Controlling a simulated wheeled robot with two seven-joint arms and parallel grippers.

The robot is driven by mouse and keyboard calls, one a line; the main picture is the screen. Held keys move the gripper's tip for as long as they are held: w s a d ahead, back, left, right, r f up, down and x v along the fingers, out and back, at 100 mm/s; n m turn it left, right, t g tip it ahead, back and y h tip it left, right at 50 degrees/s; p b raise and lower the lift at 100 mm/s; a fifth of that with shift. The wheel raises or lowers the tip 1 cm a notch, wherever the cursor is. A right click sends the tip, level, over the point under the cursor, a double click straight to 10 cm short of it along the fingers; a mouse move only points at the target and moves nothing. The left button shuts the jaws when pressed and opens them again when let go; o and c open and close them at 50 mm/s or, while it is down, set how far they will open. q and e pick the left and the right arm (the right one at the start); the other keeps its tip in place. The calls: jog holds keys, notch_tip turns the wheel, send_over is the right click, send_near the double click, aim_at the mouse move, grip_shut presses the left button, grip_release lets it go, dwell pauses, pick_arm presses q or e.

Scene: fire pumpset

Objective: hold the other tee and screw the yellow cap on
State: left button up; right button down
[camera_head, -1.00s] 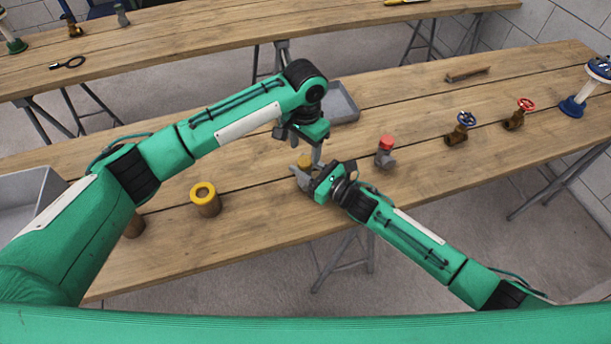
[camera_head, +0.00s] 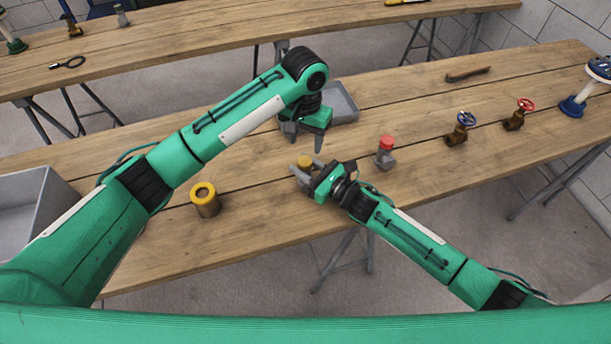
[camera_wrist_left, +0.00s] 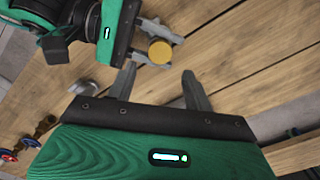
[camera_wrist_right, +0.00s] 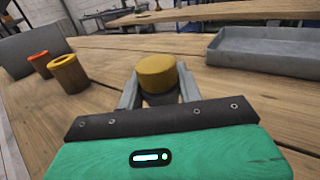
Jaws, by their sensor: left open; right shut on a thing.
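The yellow cap (camera_head: 305,161) sits on top of a grey tee (camera_head: 299,172), held at my right gripper. My right gripper (camera_head: 308,174) is shut on the tee near the table top. In the right wrist view the cap (camera_wrist_right: 157,74) shows between the fingers and hides most of the tee. The cap looks level there; how far it is threaded cannot be seen. My left gripper (camera_head: 304,142) is open and empty above and beyond the cap. In the left wrist view the cap (camera_wrist_left: 160,52) lies ahead of the open fingers (camera_wrist_left: 157,80), apart from them.
A grey tee with a red cap (camera_head: 385,152) stands to the right. Valves with blue (camera_head: 461,128) and red (camera_head: 516,115) handwheels stand farther right. A grey tray (camera_head: 345,108) lies behind my left gripper; a grey bin (camera_head: 50,190) is far left.

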aim_at(305, 160)
pick_arm(q)
notch_tip(305, 160, down, 7)
jog(key=shift+f, duration=0.15)
dwell(0.4)
jog(key=c, duration=1)
jog(key=shift+m, duration=0.8)
jog(key=o, duration=1.1)
jog(key=shift+r, duration=2.3)
